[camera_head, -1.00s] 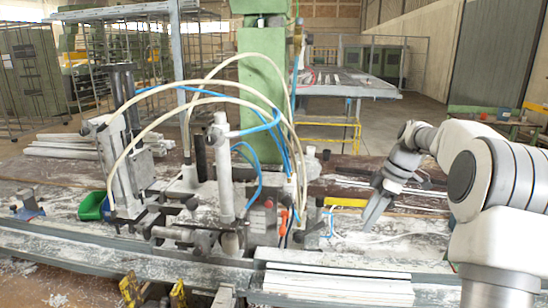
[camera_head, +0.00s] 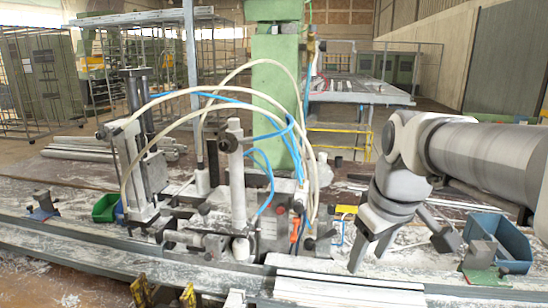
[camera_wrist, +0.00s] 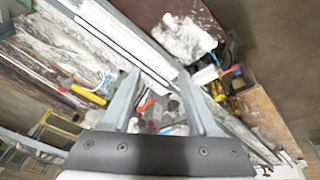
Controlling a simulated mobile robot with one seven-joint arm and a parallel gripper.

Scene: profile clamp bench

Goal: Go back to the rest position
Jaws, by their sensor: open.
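The clamp machine (camera_head: 232,185), with hoses and upright cylinders, stands on the bench left of my gripper. White profiles (camera_head: 345,287) lie along the bench's front edge, below my gripper in the head view.
A blue bin (camera_head: 497,238) stands on the bench at the right. A small green bin (camera_head: 106,207) sits left of the clamp machine. A green column (camera_head: 273,85) rises behind the machine. Yellow clamps (camera_head: 188,295) show at the bench's front edge.

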